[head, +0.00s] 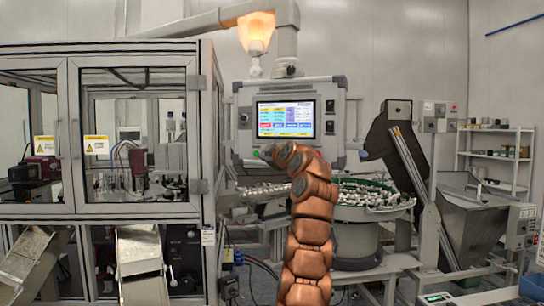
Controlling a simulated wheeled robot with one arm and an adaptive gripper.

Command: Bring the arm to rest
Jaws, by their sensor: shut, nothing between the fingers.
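My copper-coloured arm (311,225) rises from the bottom middle and bends left at its top. My gripper (263,156) is at its far end, small and mostly hidden behind the wrist. It is shut and empty, in front of the lower left part of the grey control panel (335,150). A small green spot shows on the panel beside it. I cannot tell whether the gripper touches the panel. The panel's screen (286,119) is lit with coloured tiles.
A glazed machine enclosure (205,130) stands on the left. A bowl feeder (375,213) full of small parts is just right of my arm. An inclined conveyor (412,165) and a metal hopper (470,230) stand farther right. A shelf (497,155) is at the back right.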

